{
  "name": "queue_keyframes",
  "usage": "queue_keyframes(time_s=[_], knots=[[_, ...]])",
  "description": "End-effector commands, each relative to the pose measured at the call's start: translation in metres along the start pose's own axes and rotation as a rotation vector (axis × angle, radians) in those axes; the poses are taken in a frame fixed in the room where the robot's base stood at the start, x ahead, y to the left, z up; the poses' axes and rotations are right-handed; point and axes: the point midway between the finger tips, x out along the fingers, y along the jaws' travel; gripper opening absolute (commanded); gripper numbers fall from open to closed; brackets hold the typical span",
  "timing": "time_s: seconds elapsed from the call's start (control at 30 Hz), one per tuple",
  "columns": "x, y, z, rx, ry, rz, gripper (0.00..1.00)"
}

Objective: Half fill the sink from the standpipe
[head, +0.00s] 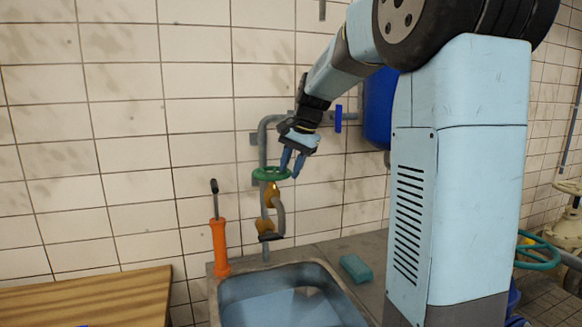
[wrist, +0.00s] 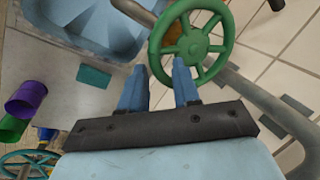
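The grey standpipe (head: 264,150) runs down the tiled wall behind the sink. Its green handwheel (head: 271,174) sits above a brass valve body (head: 271,194) and a curved grey outlet (head: 281,216). The metal sink (head: 214,290) is below; its basin looks blue inside, and I cannot tell the water level. My gripper (head: 289,173) points down at the right side of the handwheel. In the wrist view my gripper (wrist: 159,64) has its blue fingers apart with nothing clearly held. The handwheel (wrist: 192,47) is just beyond the fingertips; contact is unclear.
An orange tool with a black handle (head: 219,240) stands left of the sink. A teal sponge (head: 356,268) lies on the counter at right. A blue-handled valve (head: 338,118) and blue tank (head: 379,105) are on the wall. Purple (wrist: 27,97) and green cylinders (wrist: 12,128) show in the wrist view.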

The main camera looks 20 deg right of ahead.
Motion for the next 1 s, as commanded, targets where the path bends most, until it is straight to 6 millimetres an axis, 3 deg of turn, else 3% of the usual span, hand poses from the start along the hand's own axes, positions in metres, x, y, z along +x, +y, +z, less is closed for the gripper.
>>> queue_keyframes(time_s=[0.3,0.67,1.0], knots=[[0.0,0.0,0.0,0.001,0.0,0.0,0.01],[0.0,0.001,0.002,0.032,0.01,0.002,0.0],[0.0,0.001,0.014,0.223,0.075,0.001,0.0]])
